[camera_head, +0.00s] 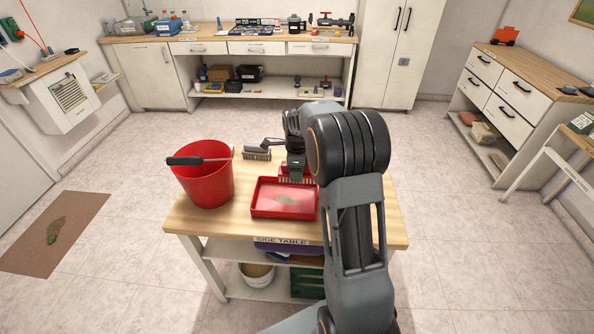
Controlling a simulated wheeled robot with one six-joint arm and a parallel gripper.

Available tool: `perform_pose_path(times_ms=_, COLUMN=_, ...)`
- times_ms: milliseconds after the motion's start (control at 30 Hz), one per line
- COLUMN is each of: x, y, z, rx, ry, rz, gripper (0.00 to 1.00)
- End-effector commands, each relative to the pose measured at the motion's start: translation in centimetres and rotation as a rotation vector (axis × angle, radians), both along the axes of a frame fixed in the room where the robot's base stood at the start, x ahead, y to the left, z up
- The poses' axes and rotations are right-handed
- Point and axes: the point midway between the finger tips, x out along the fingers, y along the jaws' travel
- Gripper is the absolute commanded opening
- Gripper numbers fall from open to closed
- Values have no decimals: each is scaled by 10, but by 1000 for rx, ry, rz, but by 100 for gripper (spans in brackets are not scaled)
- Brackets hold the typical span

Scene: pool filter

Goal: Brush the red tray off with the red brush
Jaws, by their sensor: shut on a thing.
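The red tray (284,213) lies flat on the side table. A greyish-green patch of dirt (286,200) shows on its floor. My gripper (296,172) is over the back right part of the tray, shut on the red brush (290,179). The brush's pale bristles point down at the tray's back edge; I cannot tell whether they touch it. My arm hides the tray's right side and part of the brush.
On the side table (380,222), a red bucket (207,185) stands left of the tray with a black-handled tool (185,161) across its rim. A grey brush (257,153) lies behind the tray. A brown mat (52,232) with debris lies on the floor at left.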

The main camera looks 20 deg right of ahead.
Motion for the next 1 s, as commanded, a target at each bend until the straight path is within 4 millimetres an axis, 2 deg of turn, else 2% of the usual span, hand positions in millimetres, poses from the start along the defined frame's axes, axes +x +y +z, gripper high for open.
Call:
perform_pose_path(times_ms=167, x=0, y=0, z=-7, rx=0, ry=1, rz=0, gripper=30)
perform_pose_path(times_ms=633, x=0, y=0, z=-51, rx=-1, ry=0, rz=0, gripper=30)
perform_pose_path(times_ms=1000, x=0, y=0, z=-55, rx=0, ry=0, rz=0, gripper=30)
